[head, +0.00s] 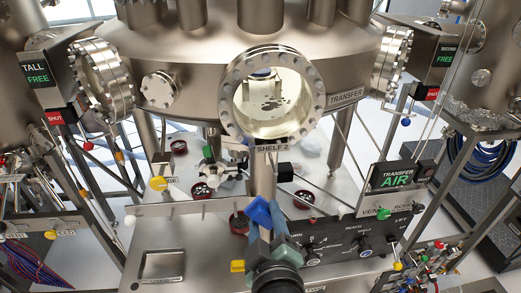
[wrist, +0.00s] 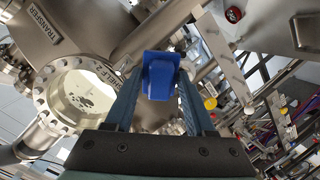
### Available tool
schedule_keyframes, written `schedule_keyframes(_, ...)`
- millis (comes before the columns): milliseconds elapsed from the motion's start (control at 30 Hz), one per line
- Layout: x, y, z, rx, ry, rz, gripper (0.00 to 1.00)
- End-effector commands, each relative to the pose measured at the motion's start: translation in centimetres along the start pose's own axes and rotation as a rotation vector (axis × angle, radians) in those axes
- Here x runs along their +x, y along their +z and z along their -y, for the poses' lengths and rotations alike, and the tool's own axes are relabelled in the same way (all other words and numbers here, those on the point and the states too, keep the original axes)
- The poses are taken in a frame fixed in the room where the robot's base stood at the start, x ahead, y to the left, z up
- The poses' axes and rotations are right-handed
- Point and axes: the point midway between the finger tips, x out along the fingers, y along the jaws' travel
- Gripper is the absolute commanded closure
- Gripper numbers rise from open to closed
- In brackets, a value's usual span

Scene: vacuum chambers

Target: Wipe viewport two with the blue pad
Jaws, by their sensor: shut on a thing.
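My gripper (head: 267,222) is shut on the blue pad (head: 259,210), which also shows between the fingertips in the wrist view (wrist: 161,76). The pad is in the air, below the round viewport (head: 297,93) and apart from it. The viewport has a bolted metal ring and a plate below it reading SHELF 2. Dark smudges show in the viewport in both views; I cannot tell if they lie on the glass or inside. In the wrist view the viewport (wrist: 80,97) is left of the gripper.
The large steel chamber (head: 200,50) fills the top. A black control panel (head: 345,240) with levers and a green TRANSFER AIR display (head: 398,174) stand at the right. A yellow block (head: 238,266) sits left of my arm. A recessed tray (head: 162,265) lies at lower left.

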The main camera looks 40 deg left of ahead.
Motion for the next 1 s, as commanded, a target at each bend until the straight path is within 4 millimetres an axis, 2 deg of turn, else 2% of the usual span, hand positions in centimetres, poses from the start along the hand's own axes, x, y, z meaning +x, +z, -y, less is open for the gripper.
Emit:
schedule_keyframes(33, -0.4, -2.9, -2.9, -0.005, 0.037, -0.038, 0.9)
schedule_keyframes(100, -0.7, -5.4, -5.4, -0.006, 0.079, -0.082, 0.9)
schedule_keyframes(200, -1.2, -8.3, -8.2, -0.006, 0.12, -0.132, 0.9)
schedule_keyframes(300, -1.7, -10.3, -10.1, -0.006, 0.145, -0.166, 0.9)
schedule_keyframes(400, -1.9, -11.4, -11.0, -0.006, 0.157, -0.186, 0.9)
schedule_keyframes(567, -1.6, -11.9, -11.4, -0.004, 0.16, -0.194, 0.9)
schedule_keyframes(1000, 2.6, -12.7, -12.1, -0.005, 0.16, -0.192, 0.9)
